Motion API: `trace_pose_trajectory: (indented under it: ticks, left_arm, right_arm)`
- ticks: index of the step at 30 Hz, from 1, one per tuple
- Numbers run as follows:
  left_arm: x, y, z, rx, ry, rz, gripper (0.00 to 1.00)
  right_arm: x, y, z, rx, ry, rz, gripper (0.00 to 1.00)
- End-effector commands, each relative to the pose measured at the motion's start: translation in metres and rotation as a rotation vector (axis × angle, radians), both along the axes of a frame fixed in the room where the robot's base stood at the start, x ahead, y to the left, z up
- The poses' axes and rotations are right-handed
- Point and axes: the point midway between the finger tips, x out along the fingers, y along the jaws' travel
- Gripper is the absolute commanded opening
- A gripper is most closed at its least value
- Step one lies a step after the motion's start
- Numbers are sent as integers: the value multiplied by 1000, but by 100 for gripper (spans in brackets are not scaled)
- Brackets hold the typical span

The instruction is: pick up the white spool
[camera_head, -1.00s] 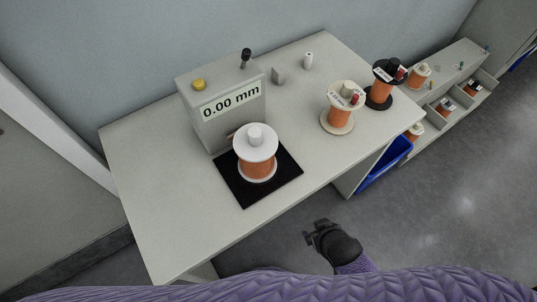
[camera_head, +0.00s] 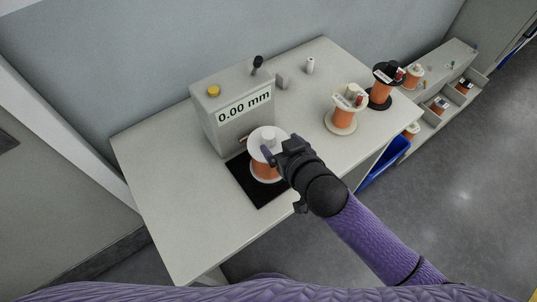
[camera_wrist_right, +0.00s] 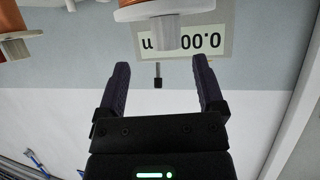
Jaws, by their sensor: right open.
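The white spool (camera_head: 257,141), wound with orange wire, stands upright on the black mat (camera_head: 264,196) in front of the grey measuring box. A pale knob rises from its top flange. My right gripper (camera_head: 283,147) is open at the right side of the spool's top and hides part of it. In the right wrist view, the spool's white flange and knob (camera_wrist_right: 170,30) show at the top, beyond the open, empty fingers of the gripper (camera_wrist_right: 162,75). I cannot tell whether a finger touches the spool. My left gripper is not in view.
The grey box (camera_head: 222,131) reads 0.00 mm and stands close behind the spool. A cream-flanged spool (camera_head: 343,118) and a black-flanged spool (camera_head: 381,94) stand to the right. A blue bin (camera_head: 385,163) is beside the table. The table's left part is clear.

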Motion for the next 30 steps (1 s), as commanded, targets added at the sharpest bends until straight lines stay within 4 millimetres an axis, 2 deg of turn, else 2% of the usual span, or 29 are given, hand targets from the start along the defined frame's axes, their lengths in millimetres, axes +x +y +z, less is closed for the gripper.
trace_pose_trajectory:
  ticks: [5,9,16,28,30]
  left_arm:
    - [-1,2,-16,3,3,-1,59]
    - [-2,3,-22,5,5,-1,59]
    - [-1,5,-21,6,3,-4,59]
    - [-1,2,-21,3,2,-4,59]
    - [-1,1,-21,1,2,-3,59]
  right_arm:
    - [25,20,-17,0,0,1,87]
    - [42,28,-24,-2,1,1,87]
    - [43,29,-24,-2,2,0,87]
    - [43,28,-23,-2,2,0,3]
    - [43,28,-23,-2,2,0,0]
